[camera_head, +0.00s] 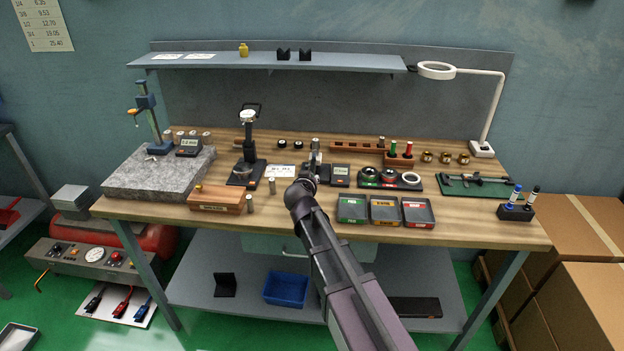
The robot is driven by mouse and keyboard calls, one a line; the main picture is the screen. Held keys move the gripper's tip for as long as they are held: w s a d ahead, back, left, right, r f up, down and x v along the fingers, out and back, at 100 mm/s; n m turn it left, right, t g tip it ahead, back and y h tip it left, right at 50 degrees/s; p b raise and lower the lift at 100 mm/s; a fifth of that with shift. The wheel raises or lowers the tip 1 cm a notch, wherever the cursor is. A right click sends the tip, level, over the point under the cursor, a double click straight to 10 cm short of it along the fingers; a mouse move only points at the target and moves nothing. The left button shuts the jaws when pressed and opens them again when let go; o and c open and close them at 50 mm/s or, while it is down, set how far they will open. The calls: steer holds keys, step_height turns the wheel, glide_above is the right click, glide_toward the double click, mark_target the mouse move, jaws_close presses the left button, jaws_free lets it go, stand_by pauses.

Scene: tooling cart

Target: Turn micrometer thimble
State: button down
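My arm reaches up from the bottom of the view to the middle of the wooden bench (450,220). My gripper (312,172) is at its far end, small and partly hidden by my own wrist. A small grey metal upright thing (316,146), perhaps the micrometer in its stand, shows just beyond my gripper. I cannot make out its thimble, nor whether my gripper touches it. Whether the fingers are open or shut is too small to tell.
A dark display box (340,172) stands close to the right of my gripper, and a white card (280,171) to the left. A black dial-gauge stand (247,150) is further left. Green, orange and red labelled trays (384,212) lie right of my arm.

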steer(key=shift+m, duration=0.3)
steer(key=c, duration=0.8)
jaws_free()
